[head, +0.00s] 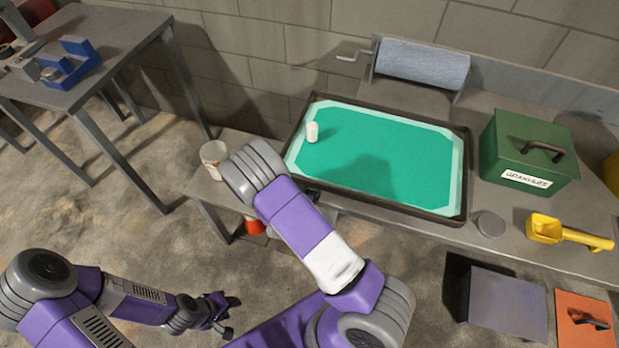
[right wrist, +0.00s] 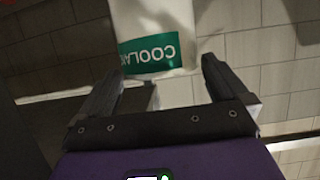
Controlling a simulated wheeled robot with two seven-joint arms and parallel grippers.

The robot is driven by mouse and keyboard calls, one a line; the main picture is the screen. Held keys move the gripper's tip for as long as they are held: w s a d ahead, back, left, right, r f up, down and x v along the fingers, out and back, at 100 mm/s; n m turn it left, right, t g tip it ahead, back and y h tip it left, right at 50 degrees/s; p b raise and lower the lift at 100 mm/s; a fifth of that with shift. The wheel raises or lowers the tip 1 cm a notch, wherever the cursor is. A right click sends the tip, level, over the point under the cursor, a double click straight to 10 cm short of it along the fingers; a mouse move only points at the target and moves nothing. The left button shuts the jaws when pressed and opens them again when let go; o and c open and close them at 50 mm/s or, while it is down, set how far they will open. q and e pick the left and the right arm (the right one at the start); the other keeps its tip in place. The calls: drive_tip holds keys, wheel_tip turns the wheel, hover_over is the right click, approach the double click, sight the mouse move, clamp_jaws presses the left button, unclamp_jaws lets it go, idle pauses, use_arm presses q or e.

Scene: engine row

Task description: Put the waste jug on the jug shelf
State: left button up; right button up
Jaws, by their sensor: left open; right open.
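In the right wrist view, a white container with a green label reading "COOLA…" (right wrist: 155,25) shows upside down ahead of my right gripper (right wrist: 163,68). That gripper is open, with one finger on each side of the picture; I cannot tell whether the container is between the fingertips or beyond them. In the head view my right forearm hides the right gripper. A pale round container (head: 213,155) stands partly behind that forearm; I cannot tell if it is the waste jug. My left gripper (head: 232,314) is open and empty, low over the floor. I cannot identify the jug shelf.
A black-rimmed tray with a green floor (head: 455,190) holds a small white cup (head: 312,132). A green granules box (head: 530,150), a yellow scoop (head: 570,232) and a paper roll (head: 420,65) stand near it.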

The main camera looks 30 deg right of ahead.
drive_tip(key=p+v, duration=0.2)
drive_tip(key=v, duration=0.7)
drive_tip(key=s+a+f+n+g+y, duration=0.2)
drive_tip(key=s+f+y, duration=0.1)
drive_tip(key=f+y, duration=0.15)
drive_tip(key=s+a+f+n+g+y, duration=0.1)
drive_tip(key=s+a+f+g+y, duration=0.15)
drive_tip(key=f, duration=0.35)
drive_tip(key=s+a+n+g+y, duration=0.4)
drive_tip(key=s+a+y, duration=0.3)
drive_tip(key=s, duration=0.1)
drive_tip(key=shift+a+f+y, duration=0.25)
drive_tip(key=shift+f+y, duration=0.05)
drive_tip(key=shift+f, duration=0.05)
